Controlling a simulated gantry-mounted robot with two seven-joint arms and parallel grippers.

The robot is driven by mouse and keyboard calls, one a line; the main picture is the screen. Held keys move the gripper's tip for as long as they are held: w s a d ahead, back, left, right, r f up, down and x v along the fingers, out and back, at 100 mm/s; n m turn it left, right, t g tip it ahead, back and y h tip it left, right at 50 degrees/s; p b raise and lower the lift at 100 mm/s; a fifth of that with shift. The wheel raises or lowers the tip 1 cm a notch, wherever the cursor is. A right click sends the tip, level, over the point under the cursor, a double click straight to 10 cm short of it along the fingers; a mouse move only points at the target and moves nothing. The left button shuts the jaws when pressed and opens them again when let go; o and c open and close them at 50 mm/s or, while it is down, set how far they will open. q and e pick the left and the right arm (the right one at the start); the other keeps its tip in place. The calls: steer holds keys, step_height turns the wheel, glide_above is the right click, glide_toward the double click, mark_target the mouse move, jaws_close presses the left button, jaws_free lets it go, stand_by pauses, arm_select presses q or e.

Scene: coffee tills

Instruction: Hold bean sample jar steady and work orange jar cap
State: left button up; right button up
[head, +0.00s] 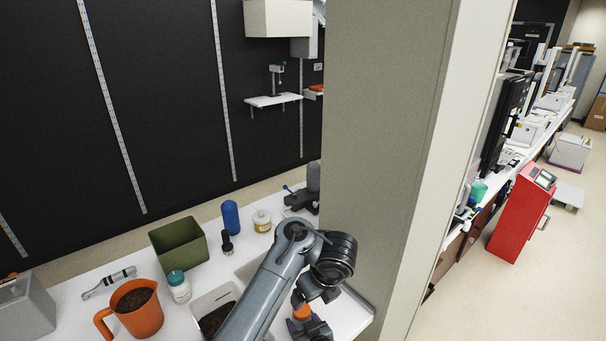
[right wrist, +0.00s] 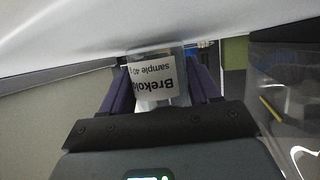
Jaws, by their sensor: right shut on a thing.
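The orange jar cap (head: 301,312) shows near the bottom of the head view, close beside my right gripper (head: 311,328). The bean sample jar (right wrist: 156,76) shows in the right wrist view, with a white label that appears upside down. My right gripper, also in the right wrist view (right wrist: 163,92), is shut on the jar, with one dark purple finger on each side of it. In the head view the jar body is mostly hidden by the gripper, so I cannot tell whether its base touches the counter. My left gripper is not in view.
An orange jug (head: 138,318), a teal-capped bottle (head: 179,287), a white tray (head: 204,303) with dark contents and a green bin (head: 178,243) stand to the left. A blue cylinder (head: 230,217) and yellow-labelled jar (head: 262,221) are behind. A wide pillar (head: 375,150) bounds the right.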

steer(key=o, duration=1.5)
steer(key=shift+s, duration=0.1)
